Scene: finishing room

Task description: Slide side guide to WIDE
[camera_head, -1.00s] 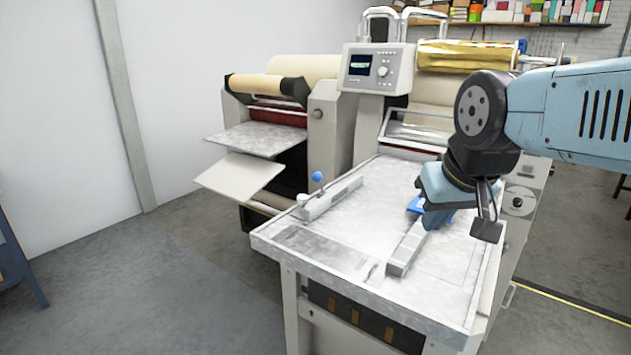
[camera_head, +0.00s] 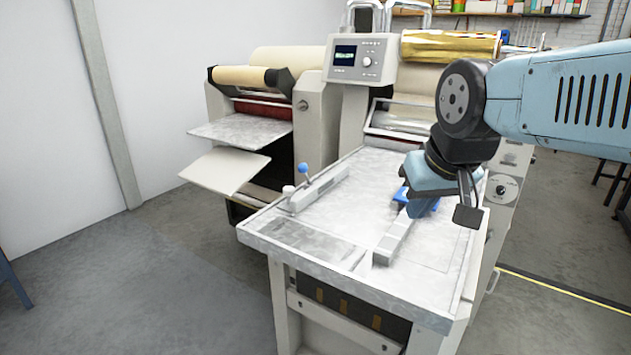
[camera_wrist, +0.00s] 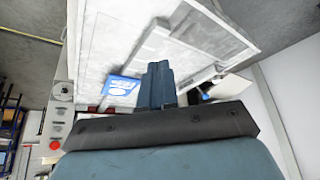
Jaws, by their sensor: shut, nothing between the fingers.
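The feed table (camera_head: 300,245) carries two pale grey guide bars. The left bar (camera_head: 320,190) has a blue ball knob (camera_head: 303,169) on an upright stem. The right bar (camera_head: 392,243) runs back beneath my gripper (camera_head: 421,208), which hides its far part. A blue plate (camera_head: 401,194) lies beside the right bar; it also shows in the wrist view (camera_wrist: 121,88) with a white mark. My gripper is shut and empty, low over the right bar. In the wrist view its fingers (camera_wrist: 157,72) overlap the bar (camera_wrist: 150,44); I cannot tell whether they touch.
The laminating machine (camera_head: 345,110), with its control panel (camera_head: 357,60) and gold roll (camera_head: 450,45), stands behind the table. Two out-feed trays (camera_head: 225,170) jut out at left. The floor (camera_head: 170,270) left of the table is clear.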

